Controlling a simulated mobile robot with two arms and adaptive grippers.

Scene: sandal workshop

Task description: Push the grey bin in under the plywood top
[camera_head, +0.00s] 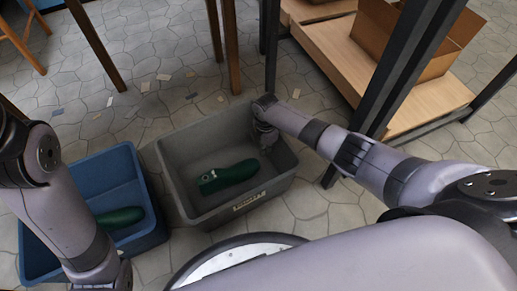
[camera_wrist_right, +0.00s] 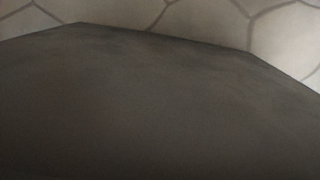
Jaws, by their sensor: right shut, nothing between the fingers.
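The grey bin (camera_head: 185,181) stands on the stone floor in the middle of the head view, with a dark green shoe-shaped piece (camera_head: 228,176) in it and a small label on its near wall. My right gripper (camera_head: 266,143) is shut and empty, pointing down at the bin's far right corner; whether it touches the wall, I cannot tell. A dark grey surface (camera_wrist_right: 160,110), probably the bin's wall, fills most of the right wrist view. No plywood top shows clearly; brown wooden legs (camera_head: 230,45) stand beyond the bin. My left gripper is outside the view.
A blue bin (camera_head: 128,165) with a green piece (camera_head: 120,217) stands close to the grey bin's left. A dark-framed rack (camera_head: 385,75) with a light wood shelf (camera_head: 330,45) and cardboard box (camera_head: 440,62) stands right. Floor with scattered scraps (camera_head: 163,77) lies beyond the bins.

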